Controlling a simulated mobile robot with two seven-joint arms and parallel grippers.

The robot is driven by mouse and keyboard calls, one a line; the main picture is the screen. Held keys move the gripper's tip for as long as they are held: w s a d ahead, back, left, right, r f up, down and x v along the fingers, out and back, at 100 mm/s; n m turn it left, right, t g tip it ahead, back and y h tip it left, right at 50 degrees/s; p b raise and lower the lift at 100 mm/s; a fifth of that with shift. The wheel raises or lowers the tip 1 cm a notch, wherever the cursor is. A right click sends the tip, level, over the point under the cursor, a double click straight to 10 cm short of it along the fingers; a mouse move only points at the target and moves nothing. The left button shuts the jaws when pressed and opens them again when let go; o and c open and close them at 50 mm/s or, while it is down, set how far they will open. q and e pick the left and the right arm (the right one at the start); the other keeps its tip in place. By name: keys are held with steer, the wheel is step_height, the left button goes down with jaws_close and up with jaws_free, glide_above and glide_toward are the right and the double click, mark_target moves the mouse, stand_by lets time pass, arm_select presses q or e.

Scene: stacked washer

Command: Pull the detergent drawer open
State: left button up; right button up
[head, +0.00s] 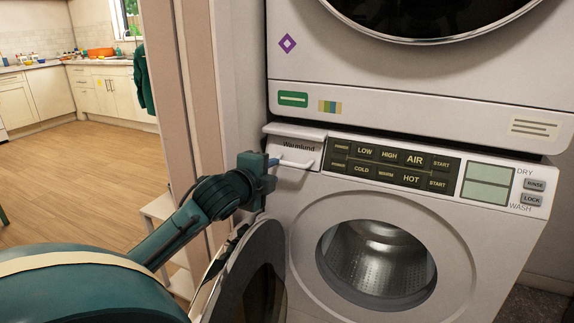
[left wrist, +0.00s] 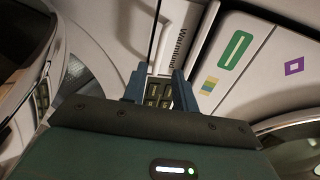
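The detergent drawer (head: 301,147), a white front marked "Warmlund", is at the top left of the lower washer. Its white bar handle (head: 297,164) sits below the lettering. The drawer front sits about level with the control panel, and no clear gap shows. My left gripper (head: 275,162) is at the left end of the handle. In the left wrist view its two blue fingers (left wrist: 160,88) stand apart, close to the drawer front (left wrist: 176,45). Whether the handle lies between them is unclear. My right gripper is in neither view.
The washer's round door (head: 252,285) hangs open below my left gripper. The control panel (head: 390,165) is right of the drawer, and the dryer (head: 420,90) is stacked above. A door frame (head: 180,110) stands close on the left, with open kitchen floor (head: 80,170) beyond.

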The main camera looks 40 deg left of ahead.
mark_target(286, 164)
arm_select(q)
steer(key=x, duration=0.9)
steer(key=shift+w+a+f+b, duration=0.1)
steer(key=shift+w+b, duration=0.3)
steer(key=shift+c, duration=0.5)
jaws_close()
